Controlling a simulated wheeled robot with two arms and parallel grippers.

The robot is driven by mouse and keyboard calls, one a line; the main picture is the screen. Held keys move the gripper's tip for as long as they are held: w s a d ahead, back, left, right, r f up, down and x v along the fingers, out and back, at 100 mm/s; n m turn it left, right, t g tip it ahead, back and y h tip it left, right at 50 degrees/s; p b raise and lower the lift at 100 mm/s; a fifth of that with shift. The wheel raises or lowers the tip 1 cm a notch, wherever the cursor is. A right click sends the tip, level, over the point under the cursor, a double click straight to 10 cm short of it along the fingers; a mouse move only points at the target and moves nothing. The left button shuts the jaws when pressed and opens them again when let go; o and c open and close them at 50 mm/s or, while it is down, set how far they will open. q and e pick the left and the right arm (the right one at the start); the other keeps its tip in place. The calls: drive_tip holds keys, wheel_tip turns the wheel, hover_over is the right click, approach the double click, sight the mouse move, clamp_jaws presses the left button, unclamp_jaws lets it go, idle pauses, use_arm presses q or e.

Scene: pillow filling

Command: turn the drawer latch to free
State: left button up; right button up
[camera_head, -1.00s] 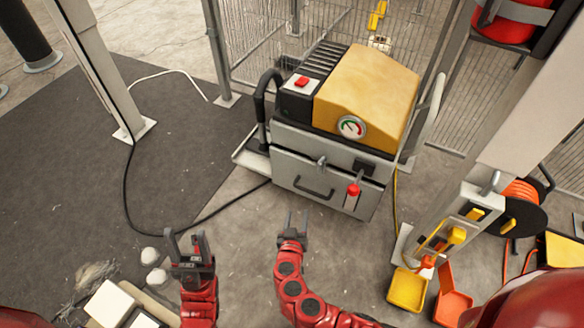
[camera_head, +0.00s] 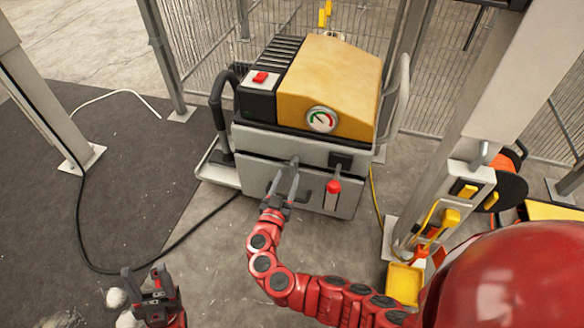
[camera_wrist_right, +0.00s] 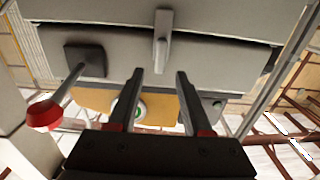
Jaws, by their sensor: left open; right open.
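The drawer latch (camera_head: 294,161) is a small grey lever at the upper edge of the grey drawer front (camera_head: 252,176), below the yellow-topped machine. In the right wrist view, which looks upside down, the latch (camera_wrist_right: 162,42) points along the picture's vertical, just beyond my fingertips and roughly between their lines. My right gripper (camera_head: 283,180) is open and empty in front of the drawer, its fingers also showing in the wrist view (camera_wrist_right: 158,80). I cannot tell if a finger touches the latch. My left gripper (camera_head: 149,280) is open and empty, low at the left.
A lever with a red knob (camera_head: 333,187) sticks out right of the latch and shows in the wrist view (camera_wrist_right: 45,116). The dark drawer handle is partly behind my right gripper. A black cable (camera_head: 205,222) crosses the floor. A yellow bin (camera_head: 405,283) stands at lower right.

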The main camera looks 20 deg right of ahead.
sight(292, 168)
drive_tip(key=x, duration=0.5)
drive_tip(key=shift+w+d+b, duration=0.25)
drive_tip(key=shift+w+b, duration=0.05)
drive_tip(key=shift+b, duration=0.1)
clamp_jaws()
